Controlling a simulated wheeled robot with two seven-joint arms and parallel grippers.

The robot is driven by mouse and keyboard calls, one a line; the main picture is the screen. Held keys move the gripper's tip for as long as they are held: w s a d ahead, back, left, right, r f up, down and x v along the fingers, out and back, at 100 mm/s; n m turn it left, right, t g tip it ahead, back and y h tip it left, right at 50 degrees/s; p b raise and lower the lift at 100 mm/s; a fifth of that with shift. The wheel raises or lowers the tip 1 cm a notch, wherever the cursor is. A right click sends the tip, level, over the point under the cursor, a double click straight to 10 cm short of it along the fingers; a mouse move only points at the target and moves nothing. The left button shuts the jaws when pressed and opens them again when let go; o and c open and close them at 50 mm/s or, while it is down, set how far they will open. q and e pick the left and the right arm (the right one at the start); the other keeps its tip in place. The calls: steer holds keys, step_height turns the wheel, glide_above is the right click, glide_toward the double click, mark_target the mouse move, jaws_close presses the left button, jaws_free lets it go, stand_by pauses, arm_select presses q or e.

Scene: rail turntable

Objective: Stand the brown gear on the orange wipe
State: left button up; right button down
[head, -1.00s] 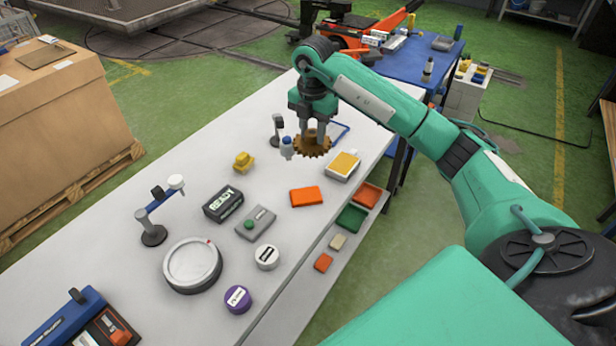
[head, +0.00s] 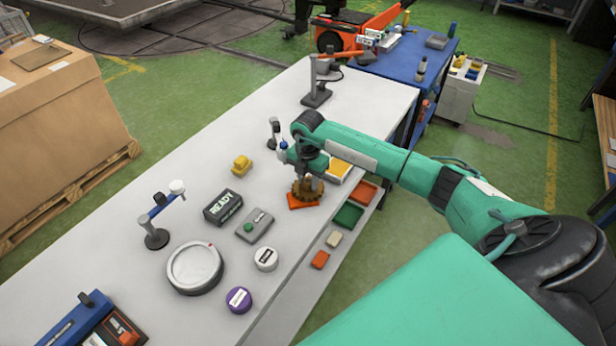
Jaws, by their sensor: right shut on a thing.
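The brown gear (head: 307,191) is between the fingers of my right gripper (head: 308,182), which is shut on it. The gear is directly over the orange wipe (head: 300,204), a flat orange rectangle on the white table (head: 360,98). The gear hides much of the wipe. I cannot tell whether the gear touches the wipe or hangs just above it. My left gripper is not in the head view.
The yellow-topped white box (head: 340,168) is close behind my right gripper. A grey box with a green button (head: 254,225), the READY display (head: 223,207) and a yellow block (head: 241,165) stand to the left. Red and green trays (head: 349,215) are on the lower shelf.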

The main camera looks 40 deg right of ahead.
mark_target(308, 181)
steer(key=shift+w, duration=0.1)
steer(key=c, duration=1.4)
jaws_free()
steer(key=shift+f, duration=0.15)
steer(key=shift+c, duration=0.2)
steer(key=o, duration=0.4)
steer(key=shift+r, duration=0.2)
step_height(308, 181, up, 12)
steer(key=b, duration=0.4)
